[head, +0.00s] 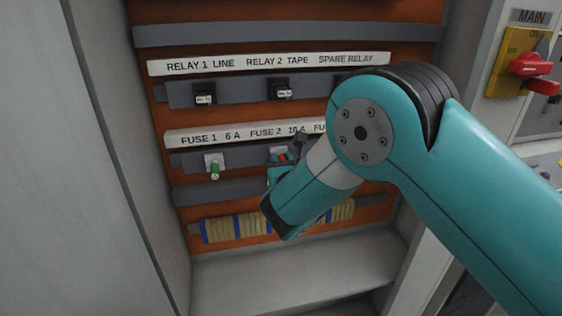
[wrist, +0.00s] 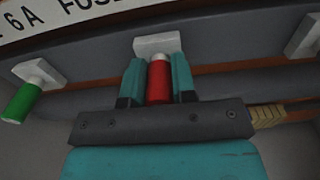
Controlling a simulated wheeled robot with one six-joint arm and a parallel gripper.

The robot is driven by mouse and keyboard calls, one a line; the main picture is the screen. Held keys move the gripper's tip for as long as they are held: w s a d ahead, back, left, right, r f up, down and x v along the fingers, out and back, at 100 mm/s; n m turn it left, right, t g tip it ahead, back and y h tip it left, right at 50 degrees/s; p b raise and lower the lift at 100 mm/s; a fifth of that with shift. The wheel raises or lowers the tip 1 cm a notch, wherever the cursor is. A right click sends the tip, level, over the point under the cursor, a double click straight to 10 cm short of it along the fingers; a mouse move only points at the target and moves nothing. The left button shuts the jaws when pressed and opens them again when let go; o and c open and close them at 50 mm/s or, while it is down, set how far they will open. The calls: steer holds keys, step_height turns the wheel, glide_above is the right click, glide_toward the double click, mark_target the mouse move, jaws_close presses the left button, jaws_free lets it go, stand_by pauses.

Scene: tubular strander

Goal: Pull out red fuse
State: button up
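The red fuse (wrist: 158,84) sticks out of its white holder (wrist: 157,43), with its pale base against the holder. My gripper (wrist: 158,78) has one teal finger on each side of the fuse, and both fingers look closed against it. The fuse's outer end lies close to the dark gripper body.
A green fuse (head: 214,171) sits in its holder to the left, under FUSE 1. Relays (head: 204,98) are on the rail above, and tan terminal blocks (head: 235,229) are below. The cabinet's left wall (head: 110,150) and the red MAIN switch (head: 530,65) flank the panel.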

jaws_close()
steer(key=b+v, duration=0.4)
steer(key=v, duration=0.2)
stand_by(0.8)
steer(key=shift+r, duration=0.15)
